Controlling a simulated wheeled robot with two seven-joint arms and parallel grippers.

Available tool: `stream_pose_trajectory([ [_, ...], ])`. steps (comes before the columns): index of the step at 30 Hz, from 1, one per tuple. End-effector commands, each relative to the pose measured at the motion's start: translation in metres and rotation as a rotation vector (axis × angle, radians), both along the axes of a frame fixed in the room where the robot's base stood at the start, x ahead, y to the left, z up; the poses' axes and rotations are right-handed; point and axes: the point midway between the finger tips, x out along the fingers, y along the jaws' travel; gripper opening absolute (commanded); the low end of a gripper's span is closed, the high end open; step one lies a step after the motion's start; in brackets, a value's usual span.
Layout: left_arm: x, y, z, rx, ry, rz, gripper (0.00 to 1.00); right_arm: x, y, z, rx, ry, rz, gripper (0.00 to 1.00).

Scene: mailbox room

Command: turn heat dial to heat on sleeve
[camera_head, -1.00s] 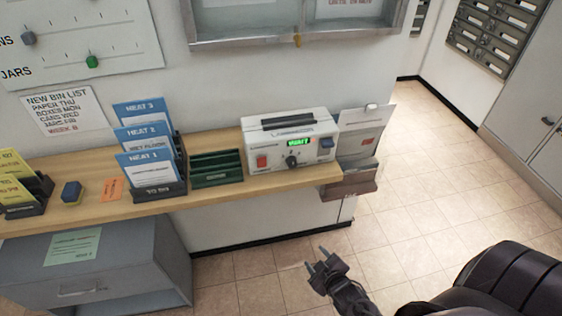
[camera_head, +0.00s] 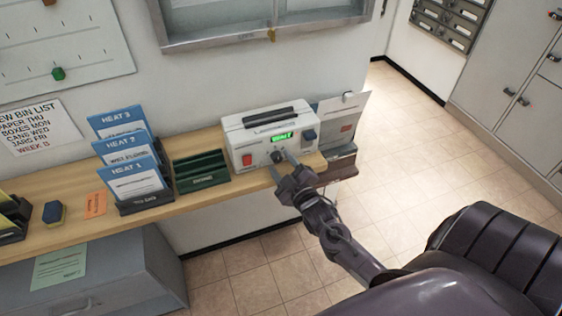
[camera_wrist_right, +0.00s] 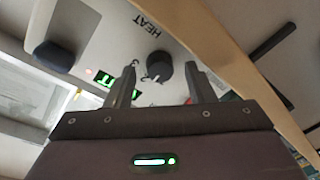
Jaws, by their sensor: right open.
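The white machine (camera_head: 262,128) stands on the shelf with a lit green display (camera_head: 282,137) that seems to read WAIT. Its dark round heat dial (camera_head: 278,156) is on the front, below the display. In the right wrist view the dial (camera_wrist_right: 159,70) sits between the fingertips, with HEAT printed beside it. My right gripper (camera_head: 281,163) is open at the dial, one finger on each side; I cannot tell if they touch it. Blue sleeves marked HEAT 1 (camera_head: 134,180), HEAT 2 (camera_head: 122,148) and HEAT 3 (camera_head: 115,121) stand in a dark rack. My left gripper is not in view.
A red switch (camera_head: 247,159) and a blue knob (camera_head: 309,136) flank the dial. A green empty rack (camera_head: 201,169) stands left of the machine. A paper holder (camera_head: 343,118) is at its right. A blue-yellow block (camera_head: 54,212) lies on the shelf (camera_head: 180,204).

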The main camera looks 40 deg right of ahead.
Motion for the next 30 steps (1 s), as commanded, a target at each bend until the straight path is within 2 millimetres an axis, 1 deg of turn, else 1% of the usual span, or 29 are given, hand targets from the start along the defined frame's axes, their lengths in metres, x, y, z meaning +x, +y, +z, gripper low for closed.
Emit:
stream_pose_trajectory([
  [4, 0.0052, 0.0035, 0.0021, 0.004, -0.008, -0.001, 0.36, 0.0069, -0.0006, -0.0001, 0.001, 0.001, 0.0, 0.49],
  [11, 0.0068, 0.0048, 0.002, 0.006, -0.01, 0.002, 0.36, 0.0072, -0.0005, -0.0005, 0.001, 0.001, 0.0, 0.49],
  [14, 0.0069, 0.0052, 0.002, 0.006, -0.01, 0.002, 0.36, 0.0071, -0.0005, -0.0005, 0.001, 0.001, 0.0, 0.37],
  [21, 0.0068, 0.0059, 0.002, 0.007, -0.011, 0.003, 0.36, 0.007, -0.0005, -0.0006, 0.001, 0.001, 0.0, 0.06],
  [22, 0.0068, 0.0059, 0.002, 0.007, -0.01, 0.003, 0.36, 0.0069, -0.0005, -0.0006, 0.001, 0.001, 0.0, 0.05],
  [30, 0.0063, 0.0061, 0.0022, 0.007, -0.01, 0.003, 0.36, 0.0069, -0.0004, -0.0008, 0.037, -0.007, 0.0, 0.05],
])
